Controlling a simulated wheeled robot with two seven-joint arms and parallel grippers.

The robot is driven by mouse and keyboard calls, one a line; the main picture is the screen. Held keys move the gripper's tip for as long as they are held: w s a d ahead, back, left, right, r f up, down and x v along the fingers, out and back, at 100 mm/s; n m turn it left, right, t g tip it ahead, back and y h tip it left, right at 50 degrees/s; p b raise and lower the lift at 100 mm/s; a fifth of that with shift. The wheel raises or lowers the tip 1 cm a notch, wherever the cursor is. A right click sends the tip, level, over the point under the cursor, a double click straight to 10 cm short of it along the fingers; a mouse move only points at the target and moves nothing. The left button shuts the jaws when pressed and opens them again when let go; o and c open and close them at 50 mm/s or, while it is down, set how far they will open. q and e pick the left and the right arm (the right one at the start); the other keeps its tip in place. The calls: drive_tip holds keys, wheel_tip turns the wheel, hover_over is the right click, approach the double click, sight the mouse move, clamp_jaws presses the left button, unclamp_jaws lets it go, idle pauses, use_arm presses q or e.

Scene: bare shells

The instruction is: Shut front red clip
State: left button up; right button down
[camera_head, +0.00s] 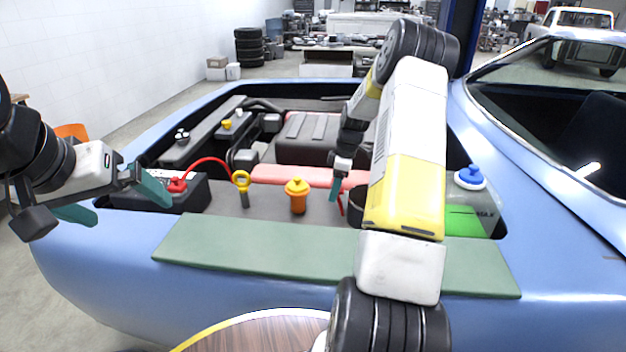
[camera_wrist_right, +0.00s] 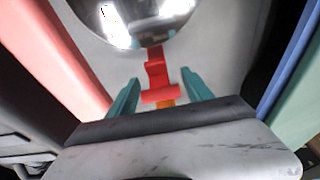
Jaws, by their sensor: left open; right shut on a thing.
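The red clip (camera_wrist_right: 157,72) sits at the edge of a round, shiny housing (camera_wrist_right: 112,28) in the right wrist view. An orange piece shows just below the clip. In the head view my right gripper (camera_head: 337,182) reaches down into the engine bay. A bit of red (camera_head: 341,205) shows just below it, and my right arm hides much of the dark round housing (camera_head: 356,208). My left gripper (camera_head: 115,200) is open and empty at the left, near the battery.
A black battery (camera_head: 160,194) with a red cable, a yellow dipstick ring (camera_head: 241,179) and an orange cap (camera_head: 297,188) stand left of my right gripper. A blue-capped fluid tank (camera_head: 470,195) is at right. A green mat (camera_head: 250,246) covers the fender edge.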

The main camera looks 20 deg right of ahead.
sight(343, 189)
drive_tip(key=shift+s+d+r+t+y, duration=0.15)
drive_tip(key=shift+s+d+t+y, duration=0.1)
drive_tip(key=shift+d+y, duration=0.25)
drive_tip(key=shift+s+d+r+t+y, duration=0.15)
drive_tip(key=shift+d+t+y, duration=0.1)
drive_tip(key=shift+d+y, duration=0.2)
drive_tip(key=shift+s+d, duration=0.25)
drive_tip(key=shift+d, duration=0.4)
drive_tip(key=shift+c, duration=2.4)
unclamp_jaws()
drive_tip(key=shift+s, duration=0.1)
drive_tip(key=v, duration=0.7)
drive_tip(key=shift+r, duration=0.35)
